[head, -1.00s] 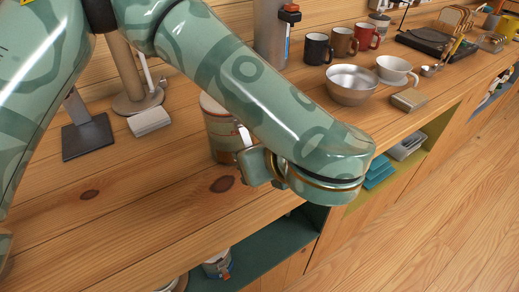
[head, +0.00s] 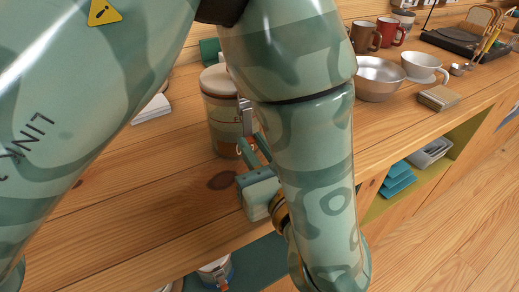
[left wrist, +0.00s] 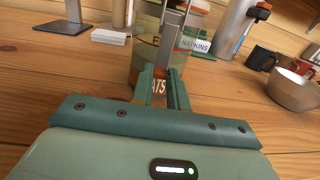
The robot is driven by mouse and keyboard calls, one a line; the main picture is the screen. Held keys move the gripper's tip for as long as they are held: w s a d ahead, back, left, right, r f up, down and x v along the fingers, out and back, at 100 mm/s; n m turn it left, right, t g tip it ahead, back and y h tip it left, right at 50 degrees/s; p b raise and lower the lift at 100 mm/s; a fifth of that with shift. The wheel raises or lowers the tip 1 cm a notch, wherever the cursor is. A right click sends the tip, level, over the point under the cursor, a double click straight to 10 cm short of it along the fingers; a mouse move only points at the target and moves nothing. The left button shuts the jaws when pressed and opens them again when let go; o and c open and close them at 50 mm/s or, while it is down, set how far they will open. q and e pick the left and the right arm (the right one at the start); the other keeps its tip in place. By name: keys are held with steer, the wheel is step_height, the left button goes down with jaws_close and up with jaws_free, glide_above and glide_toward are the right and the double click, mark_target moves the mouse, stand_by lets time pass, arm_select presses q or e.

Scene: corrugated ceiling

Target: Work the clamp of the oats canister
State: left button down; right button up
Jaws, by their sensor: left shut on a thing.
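The oats canister (head: 221,132) stands upright on the wooden counter, with a pale lid and a banded body. Its metal clamp (head: 246,116) is on the side facing my left gripper. In the left wrist view the canister (left wrist: 145,62) shows part of its lettering, and the clamp (left wrist: 170,38) runs down toward the fingertips. My left gripper (head: 254,147) is at the canister's front right, with its fingers (left wrist: 166,78) shut on the clamp's lower end. The exact contact is partly hidden by the fingers. My right gripper is not in view.
A metal bowl (head: 379,80), a white cup (head: 423,66) and mugs (head: 364,37) stand to the right. Another canister (head: 214,271) sits on the shelf below. The counter left of the canister is mostly clear.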

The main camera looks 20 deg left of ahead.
arm_select(q)
steer(key=shift+f, duration=0.1)
stand_by(0.3)
steer(key=c, duration=1.4)
jaws_free()
steer(key=shift+o, duration=0.2)
